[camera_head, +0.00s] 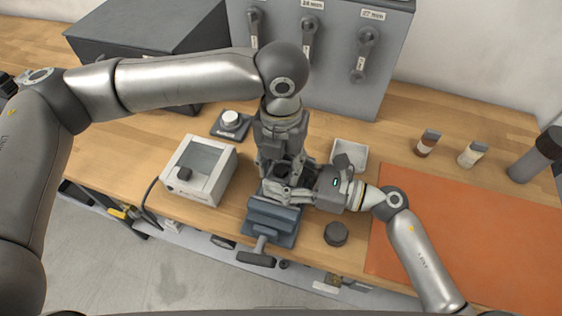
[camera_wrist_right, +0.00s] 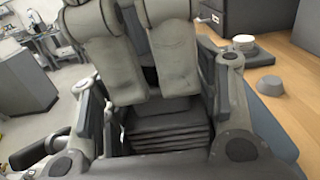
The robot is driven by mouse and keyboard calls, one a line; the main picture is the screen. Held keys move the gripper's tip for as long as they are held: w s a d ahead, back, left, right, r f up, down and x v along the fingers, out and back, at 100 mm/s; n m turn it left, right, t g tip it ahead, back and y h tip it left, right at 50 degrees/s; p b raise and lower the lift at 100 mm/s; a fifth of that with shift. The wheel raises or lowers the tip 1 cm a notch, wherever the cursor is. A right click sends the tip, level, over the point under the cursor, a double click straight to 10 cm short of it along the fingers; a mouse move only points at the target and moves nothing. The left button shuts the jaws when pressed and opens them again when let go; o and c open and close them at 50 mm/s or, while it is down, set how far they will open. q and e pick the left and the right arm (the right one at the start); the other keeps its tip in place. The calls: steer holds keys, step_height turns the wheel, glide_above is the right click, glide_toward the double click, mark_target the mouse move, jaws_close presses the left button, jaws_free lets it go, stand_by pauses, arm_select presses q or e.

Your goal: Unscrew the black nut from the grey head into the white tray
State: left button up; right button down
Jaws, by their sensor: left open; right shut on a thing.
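The grey head, a ridged dark-grey block (camera_wrist_right: 170,132), sits between the fingers of my right gripper (camera_wrist_right: 160,115). In the head view my right gripper (camera_head: 278,192) reaches in from the right, low over the blue vise (camera_head: 272,218), and is shut on the head. My left gripper (camera_head: 281,170) points down from above, its fingers open around a dark round thing (camera_head: 283,169), likely the black nut. The left fingers (camera_wrist_right: 172,50) also show above the head in the right wrist view. Whether they touch the nut is hidden. The white tray (camera_head: 361,152) stands just behind my right gripper.
A dark round puck (camera_head: 336,234) lies right of the vise. A white-grey box with a window (camera_head: 200,168) stands left, a dial on a dark base (camera_head: 230,122) behind it. Small bottles (camera_head: 427,143) stand right, behind an orange mat (camera_head: 470,225). A grey panel with levers (camera_head: 320,50) blocks the back.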

arm_select(q)
steer(key=shift+r, duration=2.2)
arm_select(e)
steer(key=shift+c, duration=2)
jaws_free()
steer(key=shift+d, duration=0.1)
